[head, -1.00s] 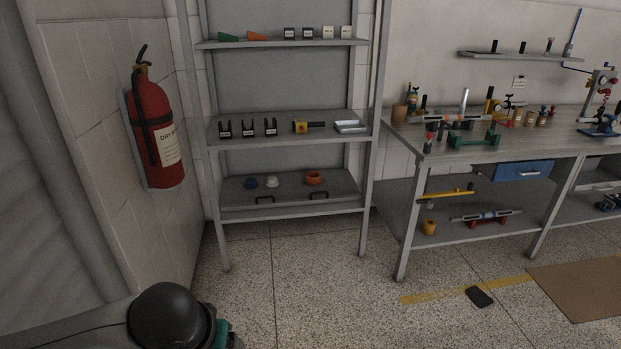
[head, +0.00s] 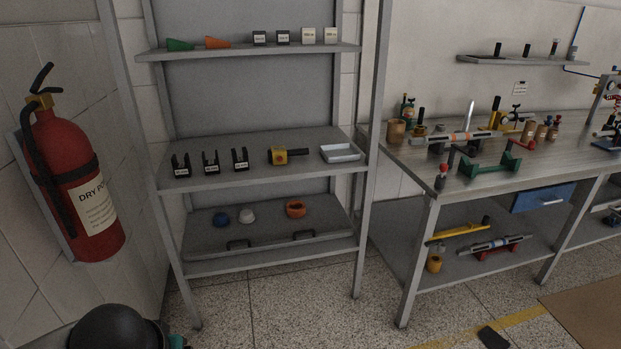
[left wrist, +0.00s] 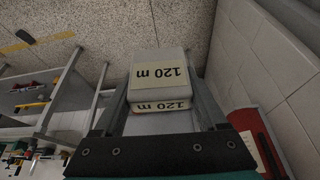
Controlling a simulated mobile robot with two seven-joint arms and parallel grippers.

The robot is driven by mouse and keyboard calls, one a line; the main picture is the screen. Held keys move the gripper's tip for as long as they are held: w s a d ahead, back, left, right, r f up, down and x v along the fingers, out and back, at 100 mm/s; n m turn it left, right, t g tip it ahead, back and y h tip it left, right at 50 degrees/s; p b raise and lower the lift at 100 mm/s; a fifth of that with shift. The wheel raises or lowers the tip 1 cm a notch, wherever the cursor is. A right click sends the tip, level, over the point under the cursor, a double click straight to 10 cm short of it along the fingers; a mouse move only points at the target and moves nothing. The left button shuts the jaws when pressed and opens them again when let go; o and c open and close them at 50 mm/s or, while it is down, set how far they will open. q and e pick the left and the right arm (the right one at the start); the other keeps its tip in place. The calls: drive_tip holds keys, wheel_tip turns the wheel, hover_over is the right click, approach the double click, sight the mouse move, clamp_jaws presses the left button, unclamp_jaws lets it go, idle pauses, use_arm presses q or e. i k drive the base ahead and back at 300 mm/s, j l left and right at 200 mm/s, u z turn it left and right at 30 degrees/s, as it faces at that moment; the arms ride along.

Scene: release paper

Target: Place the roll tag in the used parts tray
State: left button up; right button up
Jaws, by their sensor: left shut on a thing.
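My left gripper (left wrist: 162,92) is shut on the roll tag (left wrist: 158,72), a pale block with a yellowish label reading "120 m", shown upside down in the left wrist view. A finger stands along each side of it. A small silver tray (head: 341,153) sits at the right end of the middle shelf and looks empty. A grey tray-like board (head: 268,240) with two dark handles lies on the lower shelf. I cannot read which is the used parts tray. My right gripper is not in view.
A fire extinguisher (head: 75,185) hangs at left. A workbench (head: 480,165) with tools stands at right. Floor before the rack is clear.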

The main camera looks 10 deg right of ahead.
sight(340, 155)
drive_tip(key=i+z, duration=0.3)
drive_tip(key=i, duration=0.3)
drive_tip(key=i+j+z, duration=0.25)
drive_tip(key=i, duration=0.35)
drive_tip(key=i+z, duration=0.5)
drive_tip(key=i, duration=0.2)
drive_tip(key=i+j+z, duration=0.2)
drive_tip(key=i+z, duration=0.25)
drive_tip(key=i, duration=0.25)
